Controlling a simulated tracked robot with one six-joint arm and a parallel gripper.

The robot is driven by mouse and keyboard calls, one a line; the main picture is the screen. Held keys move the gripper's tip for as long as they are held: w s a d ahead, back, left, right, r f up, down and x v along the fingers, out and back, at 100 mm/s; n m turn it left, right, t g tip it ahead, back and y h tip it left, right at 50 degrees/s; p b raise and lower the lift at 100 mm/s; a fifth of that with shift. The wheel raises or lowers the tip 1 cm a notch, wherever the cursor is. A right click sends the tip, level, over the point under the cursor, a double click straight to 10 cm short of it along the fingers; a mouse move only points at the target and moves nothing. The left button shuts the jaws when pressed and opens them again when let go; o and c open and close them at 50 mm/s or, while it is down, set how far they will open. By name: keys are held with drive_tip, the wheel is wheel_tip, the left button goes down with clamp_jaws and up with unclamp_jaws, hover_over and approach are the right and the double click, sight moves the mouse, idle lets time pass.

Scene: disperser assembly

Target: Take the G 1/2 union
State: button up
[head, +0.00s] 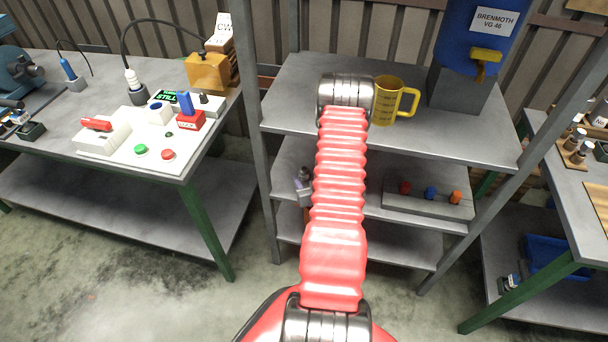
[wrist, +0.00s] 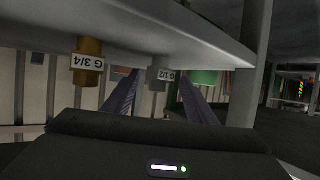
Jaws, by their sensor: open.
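The G 1/2 union (wrist: 160,78) is a small grey piece with a white label. My gripper (wrist: 158,92) is open, with one dark finger to the left of the union and one to the right. The union appears between the finger lines, farther ahead; I cannot tell whether it lies between the tips.
A yellow jug (head: 388,100) stands on the top shelf. A block with coloured knobs (head: 428,205) sits lower.

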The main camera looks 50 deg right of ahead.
sight(306, 175)
drive_tip(key=shift+x, duration=2.6)
drive_tip(key=shift+c, duration=0.5)
drive_tip(key=shift+d, duration=0.1)
drive_tip(key=c, duration=1.1)
drive_tip(key=shift+r, duration=0.2)
drive_tip(key=shift+c, duration=0.2)
drive_tip(key=shift+r, duration=4.85)
